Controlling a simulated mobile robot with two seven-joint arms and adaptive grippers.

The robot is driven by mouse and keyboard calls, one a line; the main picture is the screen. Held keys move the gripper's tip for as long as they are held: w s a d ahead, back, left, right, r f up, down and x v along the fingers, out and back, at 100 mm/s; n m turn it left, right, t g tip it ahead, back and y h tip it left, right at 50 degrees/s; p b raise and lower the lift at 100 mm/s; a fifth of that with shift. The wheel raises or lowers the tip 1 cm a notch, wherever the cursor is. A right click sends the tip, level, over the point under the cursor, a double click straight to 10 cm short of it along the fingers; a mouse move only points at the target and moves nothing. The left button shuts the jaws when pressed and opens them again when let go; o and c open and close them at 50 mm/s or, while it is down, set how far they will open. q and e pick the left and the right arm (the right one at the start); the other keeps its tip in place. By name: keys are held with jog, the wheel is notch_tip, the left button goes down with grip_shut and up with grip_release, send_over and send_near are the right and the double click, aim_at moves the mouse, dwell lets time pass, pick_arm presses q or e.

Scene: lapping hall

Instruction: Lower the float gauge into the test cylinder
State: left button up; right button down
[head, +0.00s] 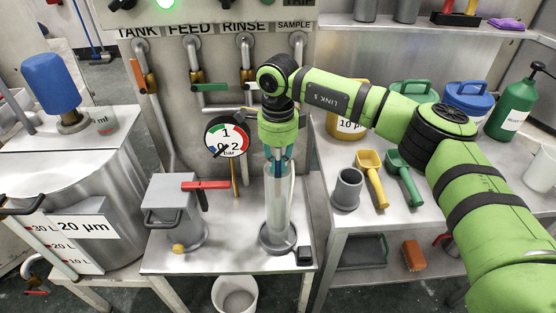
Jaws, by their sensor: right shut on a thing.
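The test cylinder (279,215) is a tall clear tube on a round grey foot. It stands upright on the small metal table, in the middle of the head view. My right gripper (280,155) points straight down at the cylinder's mouth, its fingers overlapping the top of the tube in the picture. It is shut on the float gauge, which is slim and mostly hidden by the fingers and the tube wall. I cannot tell how far the gauge sits inside the tube. My left gripper is not in view.
A pressure gauge (226,137) hangs close left of my right gripper. A grey box with a red-handled valve (205,185) stands left of the cylinder. A small black block (305,256) lies by its foot. A grey cup (347,188) and scoops stand on the right bench.

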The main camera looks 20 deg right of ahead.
aim_at(278, 175)
jog(key=shift+f+b, duration=1.7)
jog(key=shift+f, duration=0.75)
dwell(1.0)
jog(key=c, duration=1.1)
grip_release()
jog(key=shift+c, duration=0.2)
